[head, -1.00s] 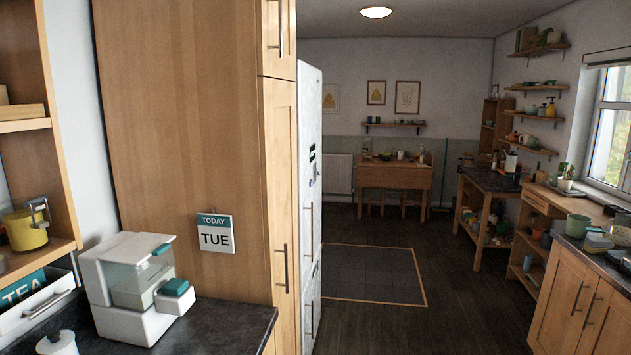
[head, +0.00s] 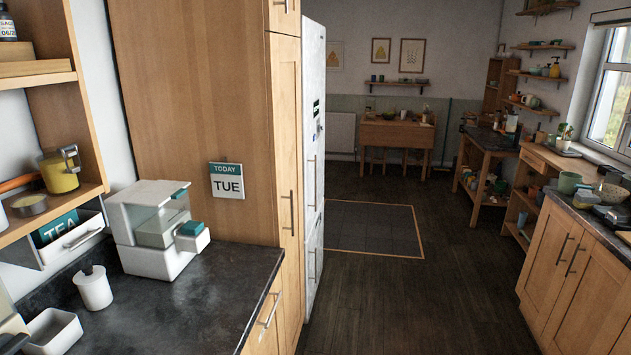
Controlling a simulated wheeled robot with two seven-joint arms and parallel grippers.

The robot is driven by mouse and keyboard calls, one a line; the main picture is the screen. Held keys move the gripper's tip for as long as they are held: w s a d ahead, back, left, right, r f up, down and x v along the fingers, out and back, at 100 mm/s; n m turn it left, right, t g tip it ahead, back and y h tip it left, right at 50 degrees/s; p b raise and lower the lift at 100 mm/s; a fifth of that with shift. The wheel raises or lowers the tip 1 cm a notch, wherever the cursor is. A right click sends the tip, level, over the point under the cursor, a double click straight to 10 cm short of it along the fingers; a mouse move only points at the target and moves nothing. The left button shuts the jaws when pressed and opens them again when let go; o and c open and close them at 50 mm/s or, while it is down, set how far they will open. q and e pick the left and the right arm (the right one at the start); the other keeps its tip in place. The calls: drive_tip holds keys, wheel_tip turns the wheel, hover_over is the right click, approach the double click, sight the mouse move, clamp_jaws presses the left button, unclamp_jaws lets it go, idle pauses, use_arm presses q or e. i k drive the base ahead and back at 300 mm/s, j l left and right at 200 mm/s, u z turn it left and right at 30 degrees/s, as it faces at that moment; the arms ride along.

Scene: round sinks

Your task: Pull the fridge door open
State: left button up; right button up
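The white fridge (head: 313,140) stands just beyond the tall wooden cupboard, seen nearly edge-on in the head view. Its front faces right, toward the aisle. A long upright handle (head: 311,183) shows on its upper part, and a second handle (head: 313,264) on its lower part. The doors look shut. Neither of my grippers is clearly in view; a small dark shape at the bottom left corner cannot be made out.
The tall wooden cupboard (head: 205,90) and dark counter (head: 190,300) with a white appliance (head: 150,228) stand at left. A counter with wooden cupboards (head: 575,260) lines the right.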

sight(313, 34)
drive_tip(key=k+u, duration=0.1)
drive_tip(key=u, duration=0.3)
drive_tip(key=k+u, duration=0.1)
drive_tip(key=u, duration=0.3)
drive_tip(key=k+j+u, duration=0.1)
drive_tip(key=u, duration=0.3)
drive_tip(key=i+l, duration=0.3)
drive_tip(key=l, duration=0.2)
drive_tip(key=i+l, duration=0.3)
drive_tip(key=l, duration=0.25)
drive_tip(key=i+l, duration=0.3)
drive_tip(key=l, duration=0.2)
drive_tip(key=i+l+u, duration=0.1)
drive_tip(key=i+l, duration=0.25)
drive_tip(key=l, duration=0.15)
drive_tip(key=i+l, duration=0.25)
drive_tip(key=l, duration=0.3)
drive_tip(key=i+l, duration=0.3)
drive_tip(key=l, duration=0.25)
drive_tip(key=i+l, duration=0.3)
drive_tip(key=l, duration=0.2)
drive_tip(key=i+l+u, duration=0.1)
drive_tip(key=i+l, duration=0.2)
drive_tip(key=l, duration=0.25)
